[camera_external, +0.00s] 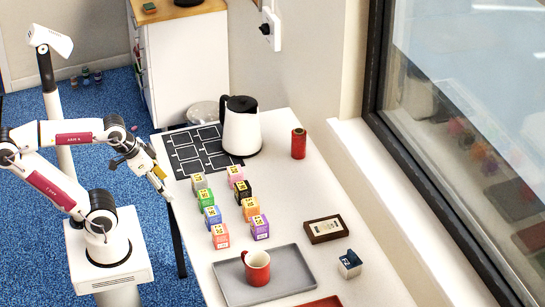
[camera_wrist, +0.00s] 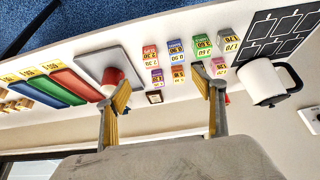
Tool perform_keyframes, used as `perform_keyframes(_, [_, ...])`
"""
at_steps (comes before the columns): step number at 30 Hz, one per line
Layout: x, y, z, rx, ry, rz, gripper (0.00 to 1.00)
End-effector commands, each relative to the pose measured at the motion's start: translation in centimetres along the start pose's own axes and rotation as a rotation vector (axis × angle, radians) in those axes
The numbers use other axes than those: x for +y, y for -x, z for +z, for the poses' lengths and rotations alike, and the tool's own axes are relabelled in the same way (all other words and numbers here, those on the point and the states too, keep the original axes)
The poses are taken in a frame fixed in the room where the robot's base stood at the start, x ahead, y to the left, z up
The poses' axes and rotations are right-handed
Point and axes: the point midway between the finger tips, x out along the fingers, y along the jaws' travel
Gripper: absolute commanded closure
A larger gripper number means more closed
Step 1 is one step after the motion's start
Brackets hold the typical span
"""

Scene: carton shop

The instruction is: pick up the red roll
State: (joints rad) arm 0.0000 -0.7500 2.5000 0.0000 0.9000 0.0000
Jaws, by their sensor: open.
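The red roll (camera_external: 299,143) stands upright on the white table, right of the kettle and near the wall, in the external view. In the wrist view a small red patch (camera_wrist: 227,99) shows beside the right finger; it looks like the roll, mostly hidden by that finger. My gripper (camera_external: 166,190) is at the table's left edge in the external view, well apart from the roll. In the wrist view my gripper (camera_wrist: 160,78) has its fingers wide apart with nothing held between them.
A white kettle (camera_external: 242,133) stands between my gripper's side and the roll, by a black panelled mat (camera_external: 185,158). Several small coloured cartons (camera_external: 250,209) stand in two rows. A grey tray (camera_external: 285,268) holds a red mug (camera_external: 257,268). A window (camera_external: 450,110) borders the right.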

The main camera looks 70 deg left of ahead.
Motion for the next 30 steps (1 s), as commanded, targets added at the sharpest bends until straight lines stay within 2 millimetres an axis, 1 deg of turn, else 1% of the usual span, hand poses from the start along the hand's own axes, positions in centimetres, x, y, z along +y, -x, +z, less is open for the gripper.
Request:
perform_keyframes(11, [0.0,0.0,0.0,0.000,0.000,0.000,0.41])
perform_keyframes(14, [0.0,-0.1,-0.3,0.004,0.001,0.001,0.41])
perform_keyframes(17, [0.0,-0.2,-1.1,0.015,0.004,0.002,0.41])
perform_keyframes(20, [0.0,-0.6,-2.4,0.034,0.009,0.005,0.41])
perform_keyframes(23, [0.1,-1.1,-4.4,0.061,0.018,0.010,0.41])
perform_keyframes(30, [-0.2,-2.7,-10.3,0.152,0.045,0.017,0.41])
